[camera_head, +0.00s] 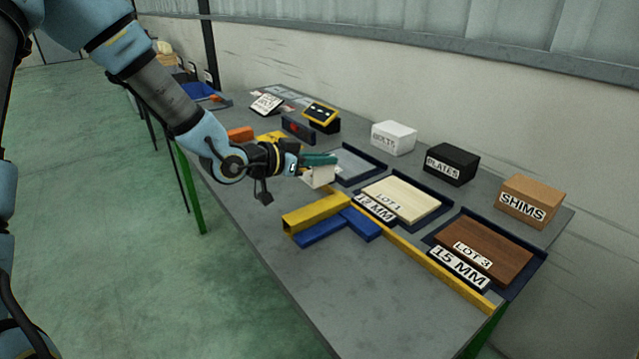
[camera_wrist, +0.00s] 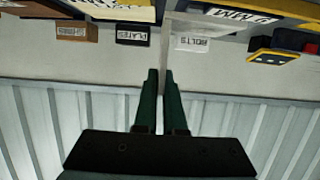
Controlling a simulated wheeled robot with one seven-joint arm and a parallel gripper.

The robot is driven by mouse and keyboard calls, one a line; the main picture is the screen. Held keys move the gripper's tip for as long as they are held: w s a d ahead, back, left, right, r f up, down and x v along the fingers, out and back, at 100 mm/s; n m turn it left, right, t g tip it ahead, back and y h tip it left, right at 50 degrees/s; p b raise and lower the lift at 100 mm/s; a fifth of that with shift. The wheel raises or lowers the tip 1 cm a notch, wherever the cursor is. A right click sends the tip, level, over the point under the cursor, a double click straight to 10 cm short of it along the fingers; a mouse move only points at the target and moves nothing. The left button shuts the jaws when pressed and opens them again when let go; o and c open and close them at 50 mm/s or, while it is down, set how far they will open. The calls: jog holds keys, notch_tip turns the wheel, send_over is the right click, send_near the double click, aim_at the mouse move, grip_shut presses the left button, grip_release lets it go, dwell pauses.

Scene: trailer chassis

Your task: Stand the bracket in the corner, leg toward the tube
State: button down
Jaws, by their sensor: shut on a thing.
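My gripper (camera_head: 322,159) has dark green fingers and is shut on a pale grey bracket (camera_head: 318,177). The bracket hangs under the fingertips, above the table just beyond the yellow square tube (camera_head: 314,213). In the wrist view, the fingers (camera_wrist: 160,78) grip the bracket's thin plate (camera_wrist: 175,48), seen nearly edge-on. The tube lies along blue blocks (camera_head: 320,232) and its far end meets a long yellow rail (camera_head: 430,263) near their corner. The bracket's leg direction is hard to make out, and I cannot tell whether its lower edge touches anything.
Boxes marked BOLTS (camera_head: 394,138), PLATES (camera_head: 452,164) and SHIMS (camera_head: 530,201) stand at the back. The table's near side (camera_head: 370,300) is clear.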

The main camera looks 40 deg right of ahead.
aim_at(324, 183)
jog(key=shift+f+p, duration=0.3)
jog(key=shift+f, duration=2.7)
jog(key=shift+f, duration=0.15)
jog(key=c, duration=1)
grip_release()
jog(key=shift+a+r, duration=0.1)
jog(key=shift+r, duration=0.1)
jog(key=b+v, duration=0.1)
jog(key=v, duration=1)
jog(key=shift+a+b, duration=0.3)
jog(key=shift+a, duration=0.1)
